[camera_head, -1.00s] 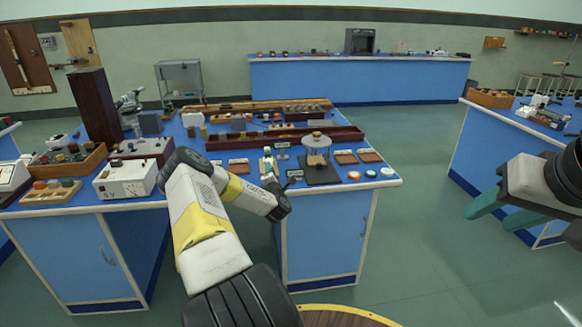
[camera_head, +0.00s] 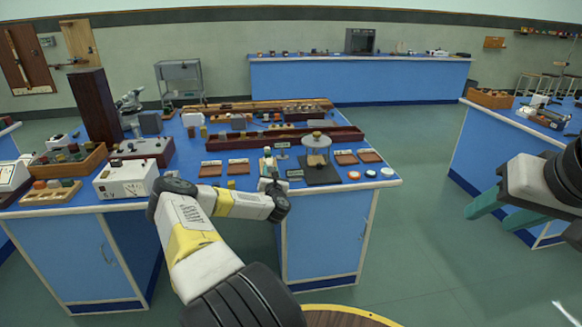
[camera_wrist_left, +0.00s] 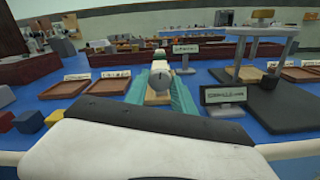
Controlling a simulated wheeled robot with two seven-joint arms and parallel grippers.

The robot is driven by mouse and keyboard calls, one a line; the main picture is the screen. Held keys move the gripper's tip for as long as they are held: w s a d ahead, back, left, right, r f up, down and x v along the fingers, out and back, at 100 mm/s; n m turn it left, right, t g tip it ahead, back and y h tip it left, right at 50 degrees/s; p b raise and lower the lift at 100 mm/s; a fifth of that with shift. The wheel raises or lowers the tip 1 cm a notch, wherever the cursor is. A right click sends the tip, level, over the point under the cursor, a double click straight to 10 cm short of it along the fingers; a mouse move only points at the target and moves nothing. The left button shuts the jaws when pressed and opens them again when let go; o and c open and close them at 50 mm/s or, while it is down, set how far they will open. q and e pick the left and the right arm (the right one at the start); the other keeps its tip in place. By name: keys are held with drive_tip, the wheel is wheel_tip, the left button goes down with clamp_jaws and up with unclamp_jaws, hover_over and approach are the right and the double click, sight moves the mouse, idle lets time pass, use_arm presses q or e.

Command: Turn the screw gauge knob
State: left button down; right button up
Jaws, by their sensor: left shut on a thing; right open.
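The screw gauge stands near the front edge of the left blue bench, and its upper part (camera_head: 267,159) shows just beyond my left wrist. My right gripper (camera_head: 497,211) is open and empty at the right, over the floor and away from the bench.
A stand with a dark base (camera_head: 322,174) is right of the gauge. A small label sign (camera_wrist_left: 224,94) stands close to the right finger. Brown trays (camera_wrist_left: 87,85) lie left of the gauge, with small yellow and blue blocks nearer. A white meter box (camera_head: 126,179) stands further left.

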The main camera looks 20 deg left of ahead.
use_arm(q)
drive_tip(key=shift+n, duration=0.6)
drive_tip(key=c, duration=1.1)
unclamp_jaws()
drive_tip(key=shift+o, duration=0.2)
drive_tip(key=shift+s, duration=0.1)
drive_tip(key=v, duration=0.7)
drive_tip(key=shift+s+d, duration=0.2)
drive_tip(key=shift+s, duration=0.1)
